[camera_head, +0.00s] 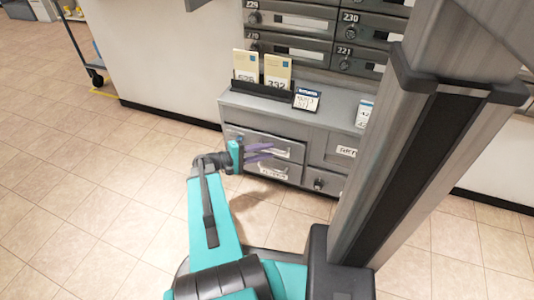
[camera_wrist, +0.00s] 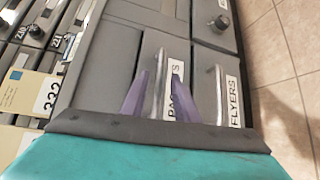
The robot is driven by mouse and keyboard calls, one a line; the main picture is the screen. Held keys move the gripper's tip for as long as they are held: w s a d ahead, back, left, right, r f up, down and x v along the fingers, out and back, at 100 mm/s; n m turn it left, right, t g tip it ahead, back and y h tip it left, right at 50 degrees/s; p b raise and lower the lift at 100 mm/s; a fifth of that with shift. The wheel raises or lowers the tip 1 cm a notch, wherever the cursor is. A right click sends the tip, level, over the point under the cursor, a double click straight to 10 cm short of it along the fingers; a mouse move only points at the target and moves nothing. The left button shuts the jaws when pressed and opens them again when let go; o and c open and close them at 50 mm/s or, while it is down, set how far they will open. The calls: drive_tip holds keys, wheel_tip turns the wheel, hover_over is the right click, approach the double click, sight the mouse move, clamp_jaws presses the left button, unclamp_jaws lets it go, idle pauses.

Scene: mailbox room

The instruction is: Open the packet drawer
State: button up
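The packet drawer (camera_head: 248,137) is the upper of two stacked grey drawers on the left of the low cabinet. It looks shut. In the wrist view its front (camera_wrist: 160,44) carries a bar handle (camera_wrist: 161,70) and a label reading "PAC…TS", partly covered by a finger. My gripper (camera_head: 259,152) is in front of this drawer, its purple fingers pointing at it. In the wrist view the fingers (camera_wrist: 157,90) are apart, one on each side of the handle, with a gap showing. I cannot tell whether either touches it.
The flyers drawer (camera_wrist: 205,65), with its own handle (camera_wrist: 219,95), is directly below. A door with a round knob (camera_head: 318,183) is to the right. Card holders (camera_head: 262,72) stand on the cabinet top, below mailboxes (camera_head: 290,22). The tiled floor (camera_head: 80,190) at left is clear.

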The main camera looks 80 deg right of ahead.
drive_tip(key=shift+s+d, duration=0.2)
drive_tip(key=shift+s, duration=0.15)
clamp_jaws()
drive_tip(key=shift+a, duration=0.15)
